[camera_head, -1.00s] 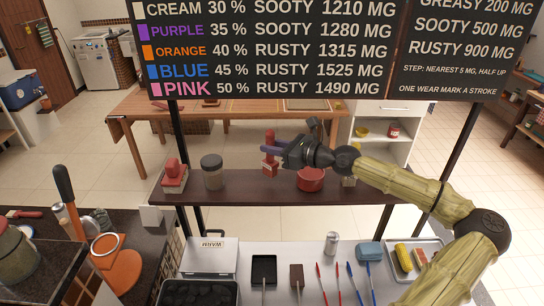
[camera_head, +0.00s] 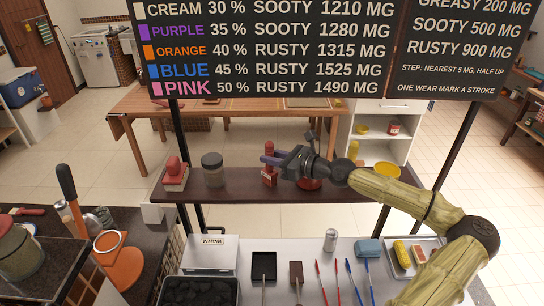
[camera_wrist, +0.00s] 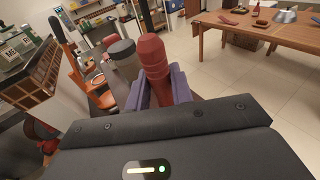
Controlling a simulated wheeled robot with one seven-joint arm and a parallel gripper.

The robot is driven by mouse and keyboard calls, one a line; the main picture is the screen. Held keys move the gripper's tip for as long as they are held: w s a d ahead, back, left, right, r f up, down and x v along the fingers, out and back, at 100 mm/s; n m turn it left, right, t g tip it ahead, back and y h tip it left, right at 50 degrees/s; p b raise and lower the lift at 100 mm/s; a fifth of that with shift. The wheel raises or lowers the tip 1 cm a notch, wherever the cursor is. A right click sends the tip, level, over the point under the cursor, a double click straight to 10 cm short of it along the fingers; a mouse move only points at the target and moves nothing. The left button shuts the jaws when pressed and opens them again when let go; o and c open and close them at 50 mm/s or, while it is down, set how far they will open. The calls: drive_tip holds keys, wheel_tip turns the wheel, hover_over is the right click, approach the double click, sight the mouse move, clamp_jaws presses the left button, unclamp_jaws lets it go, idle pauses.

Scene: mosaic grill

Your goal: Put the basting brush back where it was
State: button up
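A red upright tool (camera_head: 269,175) with a rounded handle and a wider base is at the middle of the dark shelf. I take it for the basting brush, but its bristles cannot be made out. My gripper (camera_head: 271,157) reaches it from the right, with purple fingers at its handle. In the wrist view the red handle (camera_wrist: 154,65) stands between both fingers, which lie close against its sides. My gripper (camera_wrist: 160,92) appears shut on it. Whether its base touches the shelf is hard to tell.
On the shelf (camera_head: 235,193), a red block-like tool (camera_head: 175,174) and a lidded jar (camera_head: 212,170) stand to the left. A red pot (camera_head: 309,184) is partly hidden behind my gripper. The menu board (camera_head: 270,50) hangs above. Several tools lie on the counter below.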

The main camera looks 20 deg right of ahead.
drive_tip(key=o, duration=0.4)
drive_tip(key=shift+r, duration=0.1)
drive_tip(key=b+v, duration=0.3)
drive_tip(key=v, duration=0.9)
drive_tip(key=shift+b, duration=0.4)
